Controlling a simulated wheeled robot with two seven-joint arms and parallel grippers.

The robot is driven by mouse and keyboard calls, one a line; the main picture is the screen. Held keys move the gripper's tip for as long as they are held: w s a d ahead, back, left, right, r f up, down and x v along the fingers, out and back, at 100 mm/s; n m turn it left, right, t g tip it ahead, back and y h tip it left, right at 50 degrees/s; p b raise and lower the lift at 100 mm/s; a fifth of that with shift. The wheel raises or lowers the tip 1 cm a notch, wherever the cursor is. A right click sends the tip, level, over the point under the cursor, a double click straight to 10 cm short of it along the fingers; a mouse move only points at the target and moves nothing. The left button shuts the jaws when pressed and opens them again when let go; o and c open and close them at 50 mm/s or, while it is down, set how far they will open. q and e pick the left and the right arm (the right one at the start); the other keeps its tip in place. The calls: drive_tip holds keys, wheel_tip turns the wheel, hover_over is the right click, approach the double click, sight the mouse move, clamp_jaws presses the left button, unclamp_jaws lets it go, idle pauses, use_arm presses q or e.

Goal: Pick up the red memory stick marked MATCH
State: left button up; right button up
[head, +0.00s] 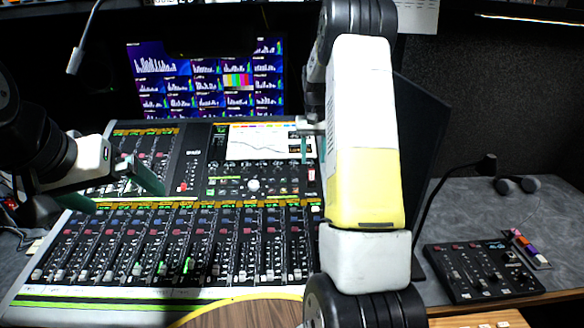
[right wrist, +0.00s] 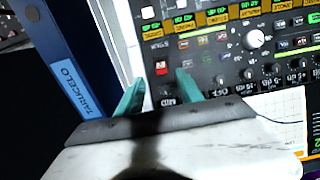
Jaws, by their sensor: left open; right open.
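A small red-and-white piece (head: 311,175) lies at the right edge of the mixing console's upper panel. It also shows in the right wrist view as a red block (right wrist: 161,67) with a pale part, just beyond the gap between my right fingertips. I cannot read MATCH on it. My right gripper (head: 312,146) is open above the panel, partly hidden by my own arm; its teal fingers (right wrist: 160,80) hold nothing. My left gripper (head: 112,188) is open and empty over the console's left part.
The mixing console (head: 170,292) with rows of faders fills the middle. A dark panel labelled TARUCELO (right wrist: 75,85) stands close beside my right gripper. A small control box (head: 480,272), a rack of coloured sticks (head: 527,248) and a gooseneck microphone (head: 488,165) are at right. Some grey desk is clear.

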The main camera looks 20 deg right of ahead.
sight(312, 170)
wheel_tip(312, 170, down, 6)
drive_tip(key=shift+a+r, duration=0.1)
clamp_jaws()
